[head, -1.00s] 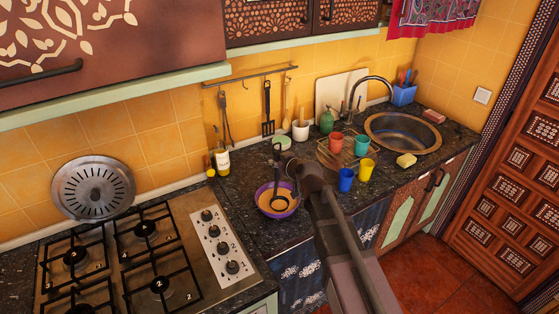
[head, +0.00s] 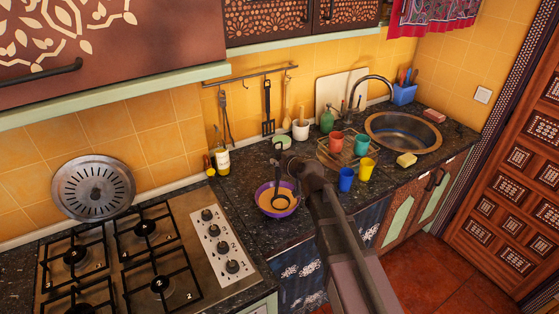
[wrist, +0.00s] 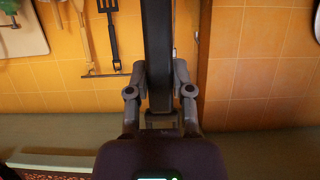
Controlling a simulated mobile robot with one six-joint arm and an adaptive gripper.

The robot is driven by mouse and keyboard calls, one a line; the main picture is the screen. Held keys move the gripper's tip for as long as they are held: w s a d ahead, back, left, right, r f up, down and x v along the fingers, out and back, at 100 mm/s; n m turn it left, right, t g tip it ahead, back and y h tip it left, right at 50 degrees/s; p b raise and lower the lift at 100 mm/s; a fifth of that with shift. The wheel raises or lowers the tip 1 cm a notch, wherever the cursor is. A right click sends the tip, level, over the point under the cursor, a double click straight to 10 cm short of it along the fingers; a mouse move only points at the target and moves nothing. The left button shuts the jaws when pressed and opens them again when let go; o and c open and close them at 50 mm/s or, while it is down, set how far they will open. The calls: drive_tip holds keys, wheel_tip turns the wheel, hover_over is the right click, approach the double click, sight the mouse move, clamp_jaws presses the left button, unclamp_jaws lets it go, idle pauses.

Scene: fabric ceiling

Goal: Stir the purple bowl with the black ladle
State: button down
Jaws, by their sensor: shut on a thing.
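The purple bowl (head: 266,208) stands on the dark counter right of the stove and holds something orange. The black ladle (head: 277,178) is upright, its round head inside the bowl at the orange contents, toward the right side. My gripper (head: 284,159) is above the bowl, shut on the ladle's handle. In the wrist view the dark handle (wrist: 158,45) runs between the two fingers of my gripper (wrist: 160,85). The bowl is out of the wrist view.
The stove (head: 180,240) is to the left. A bottle (head: 222,160) stands behind the bowl. A blue cup (head: 346,179), a yellow cup (head: 365,168) and a rack (head: 330,157) are to the right, before the sink (head: 403,138). Utensils hang on the wall behind.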

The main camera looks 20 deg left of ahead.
drive_tip(key=shift+r, duration=0.15)
wheel_tip(320, 180, up, 7)
drive_tip(key=d+p, duration=0.1)
drive_tip(key=p, duration=0.6)
drive_tip(key=shift+s, duration=0.45)
idle(0.4)
drive_tip(key=shift+r, duration=0.1)
idle(0.5)
drive_tip(key=shift+r+p, duration=1.45)
drive_tip(key=shift+p, duration=0.2)
